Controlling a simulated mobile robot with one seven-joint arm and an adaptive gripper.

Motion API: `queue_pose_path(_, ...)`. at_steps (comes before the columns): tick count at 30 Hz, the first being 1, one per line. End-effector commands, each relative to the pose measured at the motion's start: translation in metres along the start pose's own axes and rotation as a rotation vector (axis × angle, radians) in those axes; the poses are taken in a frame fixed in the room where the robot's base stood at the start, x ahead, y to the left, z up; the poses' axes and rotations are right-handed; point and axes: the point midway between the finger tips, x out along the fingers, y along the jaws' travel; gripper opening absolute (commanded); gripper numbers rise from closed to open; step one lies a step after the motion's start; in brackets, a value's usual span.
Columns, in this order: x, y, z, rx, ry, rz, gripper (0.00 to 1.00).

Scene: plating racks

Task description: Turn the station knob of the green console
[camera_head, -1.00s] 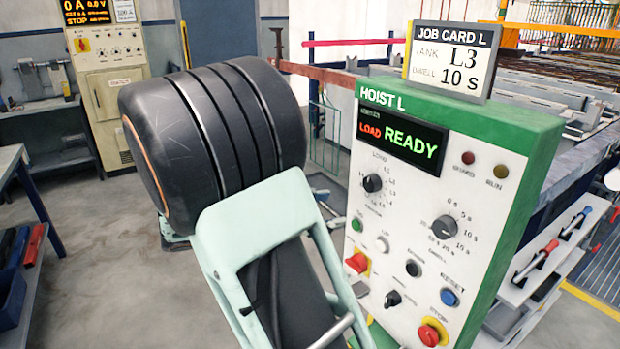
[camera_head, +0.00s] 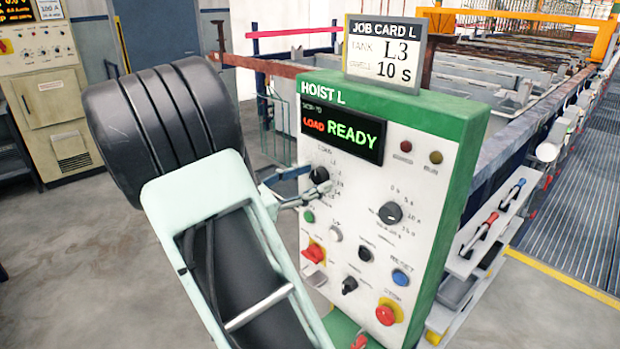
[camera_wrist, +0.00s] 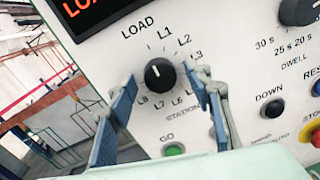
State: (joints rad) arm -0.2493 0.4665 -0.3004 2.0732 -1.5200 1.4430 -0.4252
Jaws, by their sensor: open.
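The green console (camera_head: 412,105) has a white front panel marked HOIST L. Its display reads LOAD and READY. The black station knob (camera_head: 319,175) is at the panel's upper left; the wrist view shows this knob (camera_wrist: 160,74) ringed by LOAD and L labels, its white line pointing up near LOAD. My gripper (camera_head: 290,187) is at the panel's left side by the knob. In the wrist view my gripper's blue fingers (camera_wrist: 156,100) are apart, one on each side of the knob and slightly below it. Contact with the knob is not visible.
The job card (camera_head: 385,54) on top reads TANK L3, DWELL 10 s. The dwell knob (camera_head: 390,212), green GO button (camera_head: 309,216) and red stop button (camera_head: 386,315) are on the same panel. A shelf with tools (camera_head: 490,225) stands at right.

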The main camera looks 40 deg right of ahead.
Motion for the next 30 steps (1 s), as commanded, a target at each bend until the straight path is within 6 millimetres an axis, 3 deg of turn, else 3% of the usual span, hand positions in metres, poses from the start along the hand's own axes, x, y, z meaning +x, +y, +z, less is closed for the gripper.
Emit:
queue_pose_path(8, 0.0014, 0.0, -0.0002, 0.0, 0.0, 0.0, 0.46)
queue_pose_path(19, 0.0011, 0.0001, 0.0, 0.001, 0.0, 0.0, 0.06)
queue_pose_path(30, 0.0009, -0.0002, -0.0015, 0.061, 0.004, 0.0, 0.04)
